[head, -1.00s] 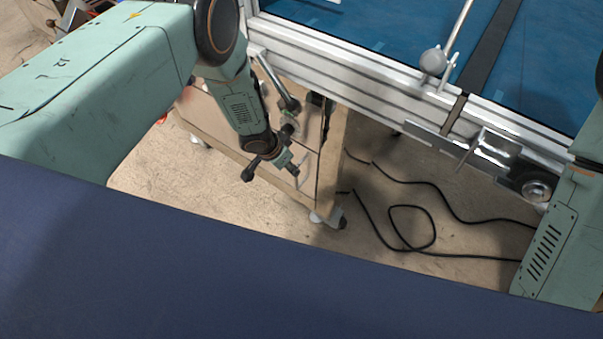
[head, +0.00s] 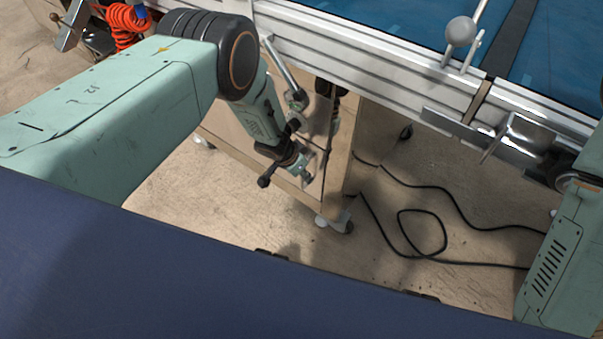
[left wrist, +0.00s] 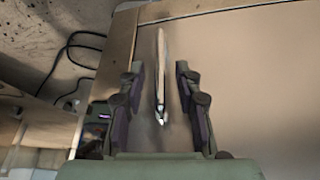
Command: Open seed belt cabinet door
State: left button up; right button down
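The cabinet stands under the blue belt frame, and its tan door (head: 228,126) faces me in the head view. In the left wrist view the door (left wrist: 245,75) fills the right side. Its handle (left wrist: 161,60), a slim light bar, sticks out toward the camera. My left gripper (left wrist: 163,88) is open, with one finger on each side of the handle and gaps visible on both sides. In the head view my left gripper (head: 312,158) is close to the cabinet front and hides most of the handle. My right gripper is out of view; only the right arm shows.
The silver belt frame (head: 370,70) runs above the cabinet, with a metal bracket (head: 520,140) on the right. A black cable (head: 420,213) lies looped on the floor right of the cabinet. A caster (head: 335,222) sits under the cabinet corner. An orange hose (head: 125,28) hangs at the back left.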

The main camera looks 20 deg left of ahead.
pick_arm(q)
jog(key=shift+c, duration=0.4)
grip_shut()
